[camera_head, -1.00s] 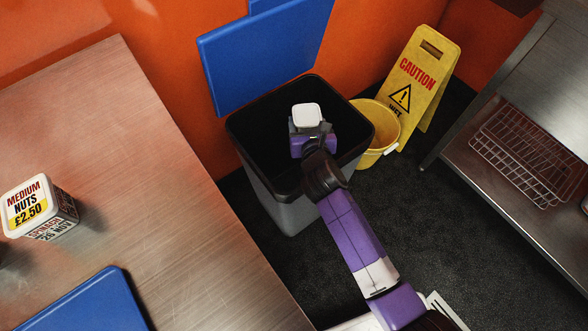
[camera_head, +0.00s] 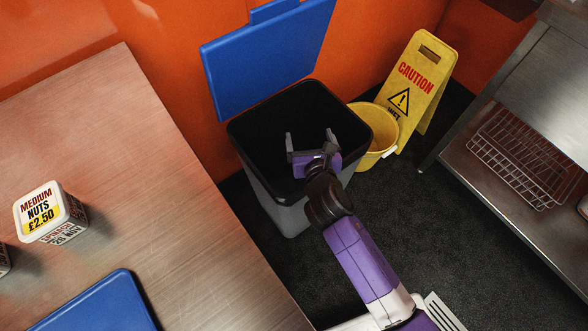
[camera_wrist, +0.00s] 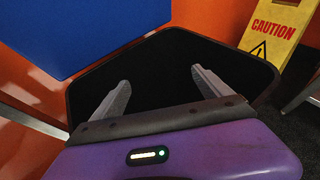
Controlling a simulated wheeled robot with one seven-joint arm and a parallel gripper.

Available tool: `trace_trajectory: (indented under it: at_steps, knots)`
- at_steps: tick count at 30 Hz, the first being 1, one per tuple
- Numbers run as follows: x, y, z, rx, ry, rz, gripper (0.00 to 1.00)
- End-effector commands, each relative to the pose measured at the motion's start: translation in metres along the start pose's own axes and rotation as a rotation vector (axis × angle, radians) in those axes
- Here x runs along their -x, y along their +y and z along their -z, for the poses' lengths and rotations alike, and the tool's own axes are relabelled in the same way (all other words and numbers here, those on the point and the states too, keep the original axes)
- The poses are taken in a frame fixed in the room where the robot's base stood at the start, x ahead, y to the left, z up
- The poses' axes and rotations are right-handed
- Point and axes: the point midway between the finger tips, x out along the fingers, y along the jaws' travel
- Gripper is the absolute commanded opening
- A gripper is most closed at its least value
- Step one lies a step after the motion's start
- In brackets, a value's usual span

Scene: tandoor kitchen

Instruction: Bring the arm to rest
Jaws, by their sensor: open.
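My gripper (camera_head: 311,142) is open and empty over the mouth of a grey bin with a black rim (camera_head: 262,183). In the wrist view its two grey fingers (camera_wrist: 160,92) are spread apart above the dark inside of the bin (camera_wrist: 165,58). My purple arm reaches up to it from the lower right of the head view. The bottom of the bin is too dark to make out, and nothing shows in it.
A blue lid (camera_head: 265,62) stands raised behind the bin. A yellow bucket (camera_head: 375,140) and a yellow caution sign (camera_head: 423,85) stand to its right. A steel counter (camera_head: 110,130) at left bears a labelled tub (camera_head: 45,212) and a blue board (camera_head: 100,305). A steel shelf with wire racks (camera_head: 522,158) is at right.

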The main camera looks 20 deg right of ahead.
Motion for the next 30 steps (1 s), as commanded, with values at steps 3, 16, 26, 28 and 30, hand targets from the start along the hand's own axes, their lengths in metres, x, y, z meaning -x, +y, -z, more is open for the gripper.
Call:
trace_trajectory:
  at_steps: [3, 16, 26, 28, 30]
  knots:
    - [0.013, 0.000, -0.001, 0.001, -0.001, -0.001, 0.88]
    - [0.018, 0.000, 0.000, 0.000, -0.001, -0.001, 0.88]
    - [0.018, 0.004, -0.003, -0.129, -0.012, -0.016, 0.88]
    - [0.019, 0.011, -0.010, -0.266, -0.028, -0.048, 0.88]
    - [0.023, 0.022, -0.027, -0.449, -0.052, -0.103, 0.88]
